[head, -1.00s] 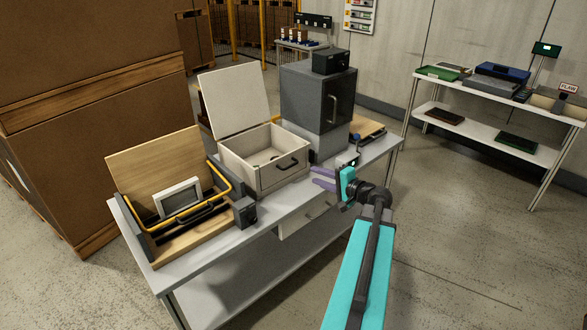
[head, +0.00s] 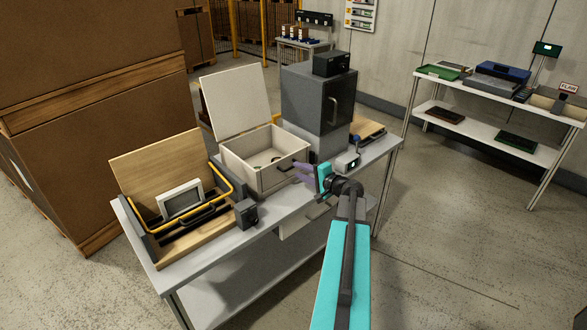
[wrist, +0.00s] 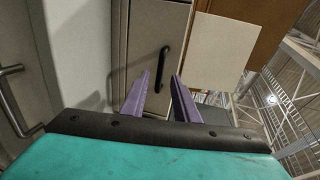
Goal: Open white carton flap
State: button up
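The white carton (head: 262,176) is a pale box on the bench. Its flap (head: 236,104) stands upright at the back, so the inside shows. A black handle (wrist: 163,64) is on the carton's front, and the flap also shows in the wrist view (wrist: 212,50). My gripper (head: 297,172) is at the carton's front, close to the handle. In the wrist view my purple fingers (wrist: 161,76) are apart with nothing held. The handle lies just beyond the gap between the tips; contact cannot be told.
A grey cabinet (head: 318,98) with a black box on top stands right of the carton. A wooden case (head: 156,172) with a yellow bar is at the left. A drawer (head: 306,219) hangs under the bench (head: 190,262). Floor at the right is clear.

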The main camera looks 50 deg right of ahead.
jog(key=shift+p+x, duration=0.45)
jog(key=shift+x, duration=1.4)
jog(key=shift+c, duration=0.3)
grip_shut()
